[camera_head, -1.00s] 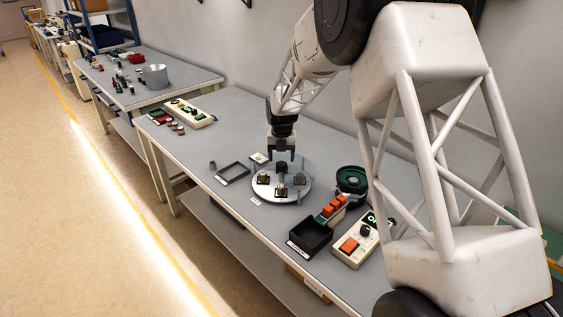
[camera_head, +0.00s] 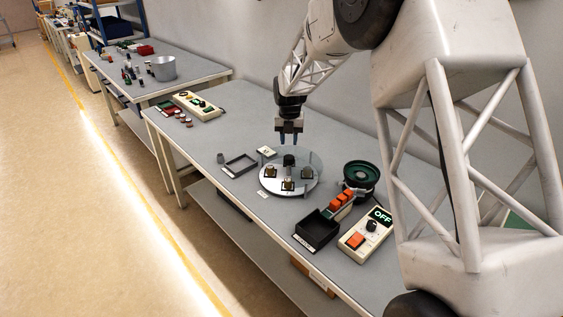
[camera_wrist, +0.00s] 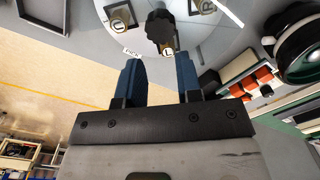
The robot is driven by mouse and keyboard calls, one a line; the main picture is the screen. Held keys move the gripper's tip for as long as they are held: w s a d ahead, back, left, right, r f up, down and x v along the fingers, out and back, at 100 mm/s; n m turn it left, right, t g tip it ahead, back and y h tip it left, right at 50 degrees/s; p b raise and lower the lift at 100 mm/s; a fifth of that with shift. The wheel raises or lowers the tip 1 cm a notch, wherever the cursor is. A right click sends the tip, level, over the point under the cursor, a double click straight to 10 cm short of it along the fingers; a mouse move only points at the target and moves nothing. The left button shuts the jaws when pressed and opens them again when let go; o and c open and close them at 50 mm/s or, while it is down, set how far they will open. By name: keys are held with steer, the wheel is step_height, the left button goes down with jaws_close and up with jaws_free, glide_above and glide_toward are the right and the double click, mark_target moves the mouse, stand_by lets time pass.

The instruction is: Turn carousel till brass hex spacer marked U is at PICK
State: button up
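The grey round carousel (camera_head: 268,181) lies on the bench in the head view, with brass pieces around a dark central knob (camera_head: 289,160). In the wrist view, the brass spacer marked U (camera_wrist: 120,22) is upper left, the one marked L (camera_wrist: 168,52) is below the knob, and R (camera_wrist: 207,8) is upper right. The white PICK label (camera_wrist: 132,52) lies at the rim between U and L. My gripper (camera_head: 289,138) is above the knob, apart from it. Its blue fingers (camera_wrist: 161,75) are open with nothing between them.
A control box (camera_head: 366,234) reading OFF and a black tray (camera_head: 316,231) stand right of the carousel. A green-black bowl (camera_head: 362,174) is beside it. An empty dark frame (camera_head: 240,164) lies to its left. Another control box (camera_head: 198,106) is farther back.

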steer(key=shift+s+a+f+m, duration=0.1)
steer(key=shift+a+m, duration=0.1)
steer(key=shift+m, duration=0.5)
steer(key=c, duration=0.4)
steer(key=shift+s+a+m, duration=0.1)
steer(key=shift+m, duration=0.4)
jaws_close()
steer(key=s+a+f+n+h, duration=0.2)
steer(key=a+n, duration=0.3)
steer(key=n, duration=0.5)
steer(key=s+a+f+n+h, duration=0.2)
steer(key=s+a+n, duration=0.3)
steer(key=n, duration=0.5)
steer(key=shift+a+n, duration=0.4)
steer(key=shift+a, duration=0.4)
